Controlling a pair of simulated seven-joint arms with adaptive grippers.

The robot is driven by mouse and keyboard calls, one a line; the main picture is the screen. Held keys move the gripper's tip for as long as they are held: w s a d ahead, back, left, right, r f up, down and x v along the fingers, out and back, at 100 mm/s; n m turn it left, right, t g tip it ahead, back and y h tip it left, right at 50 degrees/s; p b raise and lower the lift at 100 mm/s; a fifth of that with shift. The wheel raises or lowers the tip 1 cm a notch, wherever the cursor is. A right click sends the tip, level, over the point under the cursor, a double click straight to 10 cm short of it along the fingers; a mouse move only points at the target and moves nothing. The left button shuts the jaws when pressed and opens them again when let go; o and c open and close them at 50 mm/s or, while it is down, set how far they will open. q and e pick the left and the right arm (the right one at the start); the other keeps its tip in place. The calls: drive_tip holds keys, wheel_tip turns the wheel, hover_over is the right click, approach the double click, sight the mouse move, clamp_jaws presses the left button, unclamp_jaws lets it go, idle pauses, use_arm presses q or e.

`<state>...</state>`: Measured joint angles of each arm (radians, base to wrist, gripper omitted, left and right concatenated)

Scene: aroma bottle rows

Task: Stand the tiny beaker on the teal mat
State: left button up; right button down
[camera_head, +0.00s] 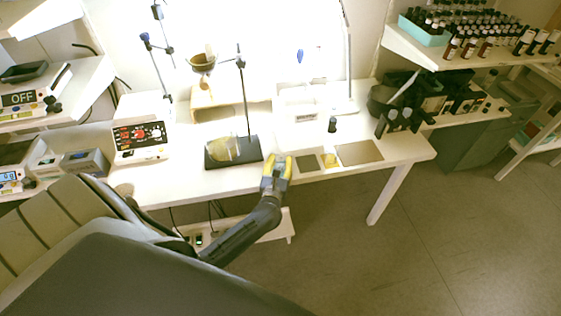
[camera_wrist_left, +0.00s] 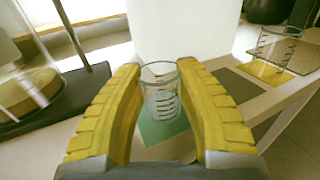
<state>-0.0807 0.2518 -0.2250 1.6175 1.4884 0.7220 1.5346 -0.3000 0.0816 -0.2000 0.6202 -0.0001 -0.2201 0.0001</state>
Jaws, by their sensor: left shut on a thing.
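The tiny beaker (camera_wrist_left: 161,98) is clear glass with dark graduation marks. It is upright between the yellow fingers of my left gripper (camera_wrist_left: 162,95), which is shut on it. The teal mat (camera_wrist_left: 152,131) shows just below and behind the beaker in the left wrist view. I cannot tell whether the beaker's base touches it. In the head view my left gripper (camera_head: 277,168) is at the table's front edge and hides the beaker and the teal mat. My right gripper is not in view.
To the right lie a grey mat (camera_head: 309,164), a yellow mat (camera_wrist_left: 258,71) with a larger beaker (camera_wrist_left: 276,47) on it, and a brown mat (camera_head: 359,152). A dark stand base (camera_head: 250,150) with glassware is to the left. A small dark bottle (camera_head: 332,125) stands farther back.

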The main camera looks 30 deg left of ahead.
use_arm(q)
drive_tip(key=shift+f, duration=0.1)
drive_tip(key=o, duration=1.1)
drive_tip(key=shift+c, duration=0.2)
